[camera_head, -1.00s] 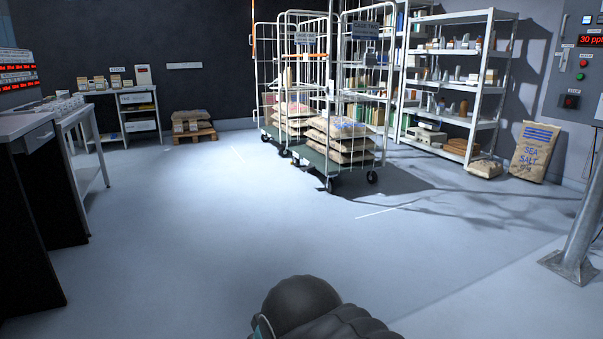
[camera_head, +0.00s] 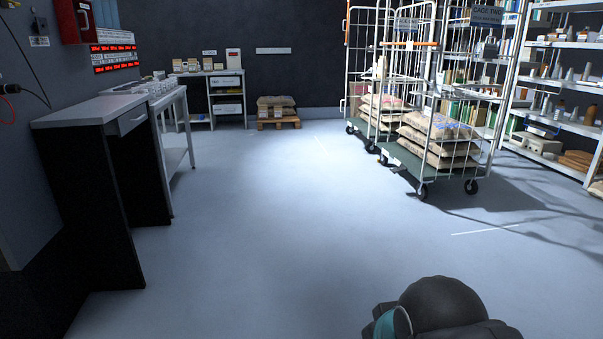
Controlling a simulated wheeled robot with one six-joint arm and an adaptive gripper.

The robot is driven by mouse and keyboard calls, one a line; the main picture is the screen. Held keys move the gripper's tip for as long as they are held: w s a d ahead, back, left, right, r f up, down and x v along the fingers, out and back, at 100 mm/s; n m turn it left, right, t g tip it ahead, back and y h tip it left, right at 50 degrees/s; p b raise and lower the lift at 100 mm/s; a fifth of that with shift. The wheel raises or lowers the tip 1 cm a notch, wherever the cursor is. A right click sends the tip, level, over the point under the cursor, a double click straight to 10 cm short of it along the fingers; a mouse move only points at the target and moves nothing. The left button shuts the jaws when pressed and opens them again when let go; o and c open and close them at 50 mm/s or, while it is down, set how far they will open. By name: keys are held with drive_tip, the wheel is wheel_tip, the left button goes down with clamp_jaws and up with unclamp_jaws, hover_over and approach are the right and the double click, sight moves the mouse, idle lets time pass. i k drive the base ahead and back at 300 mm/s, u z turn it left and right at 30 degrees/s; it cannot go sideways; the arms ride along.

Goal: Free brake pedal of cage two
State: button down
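Two wire roll cages stand at the back right. The nearer cage carries a sign (camera_head: 487,16) that reads CAGE TWO. Cage two (camera_head: 436,100) has white wire sides and a dark green base on black castors, with several sacks (camera_head: 439,140) stacked on it. A small part at the left end of its base (camera_head: 384,158) may be the brake pedal, but it is too small to tell. My gripper is not in view; only a dark rounded part of my arm shows at the bottom right, far from the cage.
The other cage (camera_head: 366,125) stands just behind and left of cage two. A shelf rack (camera_head: 565,122) is at right. A desk (camera_head: 95,108) and bench (camera_head: 168,98) stand at left. A pallet with sacks (camera_head: 278,124) is at the back wall. The middle floor is clear.

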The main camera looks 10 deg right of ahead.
sight(398, 168)
drive_tip(key=z, duration=0.45)
drive_tip(key=i, duration=1.95)
drive_tip(key=z, duration=0.4)
drive_tip(key=i, duration=2.05)
drive_tip(key=u, duration=0.5)
drive_tip(key=i, duration=1.4)
drive_tip(key=u, duration=0.25)
